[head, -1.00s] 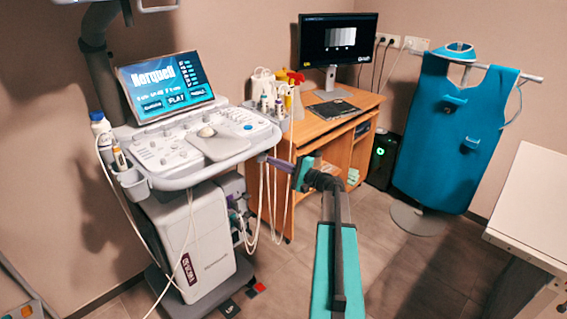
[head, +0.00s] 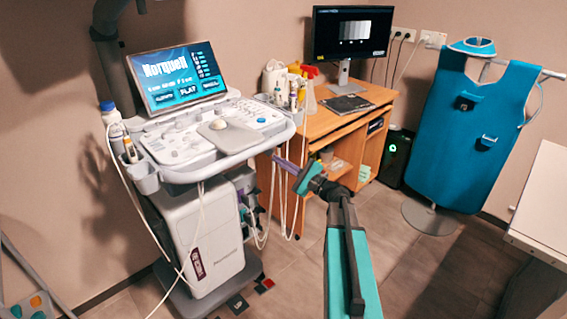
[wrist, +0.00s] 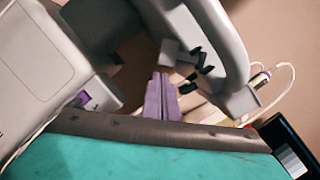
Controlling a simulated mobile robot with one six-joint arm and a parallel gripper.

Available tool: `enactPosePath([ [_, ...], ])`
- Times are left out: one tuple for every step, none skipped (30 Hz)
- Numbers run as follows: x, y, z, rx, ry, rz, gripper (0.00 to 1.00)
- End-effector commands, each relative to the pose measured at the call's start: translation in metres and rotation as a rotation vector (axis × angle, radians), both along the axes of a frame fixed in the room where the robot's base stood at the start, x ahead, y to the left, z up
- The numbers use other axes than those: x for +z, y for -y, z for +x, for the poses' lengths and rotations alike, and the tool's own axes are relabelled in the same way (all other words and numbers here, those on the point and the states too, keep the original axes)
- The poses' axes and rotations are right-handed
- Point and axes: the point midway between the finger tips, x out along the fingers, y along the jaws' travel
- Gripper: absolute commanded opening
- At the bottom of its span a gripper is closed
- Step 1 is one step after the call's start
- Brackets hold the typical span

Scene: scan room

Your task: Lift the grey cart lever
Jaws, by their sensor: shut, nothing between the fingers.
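The grey-white cart (head: 212,235) stands at the left under its control panel (head: 215,140). My gripper (head: 278,159) has purple fingers, shut and empty, just off the panel's right front corner. In the wrist view, my gripper (wrist: 160,78) points up toward the cart's underside. A small grey block with black parts (wrist: 180,55) sits under the panel's grey rim (wrist: 235,60), just beyond and right of the fingertips. I cannot tell whether this is the lever; no lever shows clearly in the head view. The fingers appear apart from the cart.
Cables (head: 270,205) hang at the cart's right side, close to my gripper. A wooden desk (head: 350,122) with a monitor (head: 349,35) stands behind. A blue apron (head: 475,130) hangs on a stand at right. A white table (head: 545,205) is at the right edge.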

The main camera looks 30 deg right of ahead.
Motion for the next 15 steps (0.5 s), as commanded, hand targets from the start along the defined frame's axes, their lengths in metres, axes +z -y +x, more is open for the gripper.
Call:
enactPosePath([
  [0.000, -0.004, -0.001, 0.002, 0.002, -0.005, 0.00],
  [0.000, -0.006, -0.001, 0.003, 0.002, -0.005, 0.00],
  [0.001, -0.008, -0.001, 0.003, 0.002, -0.005, 0.00],
  [0.001, -0.009, -0.001, 0.004, 0.002, -0.006, 0.00],
  [0.001, -0.010, -0.001, 0.005, 0.003, -0.006, 0.00],
  [0.002, -0.011, -0.001, 0.005, 0.002, -0.007, 0.00],
  [0.002, -0.012, 0.000, 0.006, 0.003, -0.007, 0.00],
  [0.002, -0.013, 0.000, 0.007, 0.002, -0.007, 0.00],
  [0.002, -0.013, 0.000, 0.007, 0.002, -0.007, 0.00],
  [0.003, -0.014, 0.000, 0.007, 0.002, -0.007, 0.00],
  [0.003, -0.014, 0.000, 0.007, 0.003, -0.007, 0.00],
  [0.003, -0.014, 0.000, 0.008, 0.002, -0.007, 0.00],
  [0.003, -0.015, 0.000, 0.008, 0.002, -0.007, 0.00],
  [0.003, -0.015, 0.000, 0.008, 0.002, -0.007, 0.00],
  [0.003, -0.015, 0.000, 0.009, 0.003, -0.007, 0.00],
])
